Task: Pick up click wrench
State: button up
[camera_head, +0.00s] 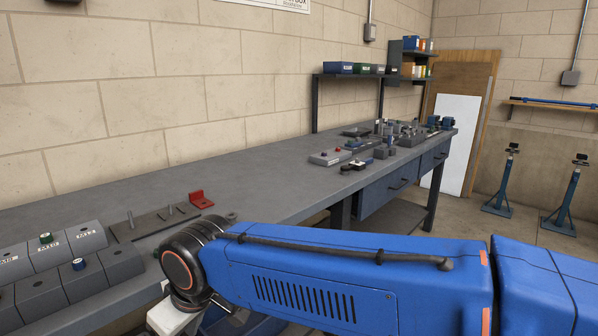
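I cannot pick out the click wrench for certain. A long thin blue bar (556,102) lies on a wooden wall shelf at the far right, too small to identify. My gripper is not in view.
Grey blocks (40,290) stand at the bench's near left, beside a plate with upright pins (150,222) and a red bracket (200,198). Several metal parts (405,132) crowd the far end. Blue stands (502,185) are on the floor. The bench middle is mostly clear.

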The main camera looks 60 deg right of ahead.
aim_at(345, 170)
jog(key=z, duration=2.15)
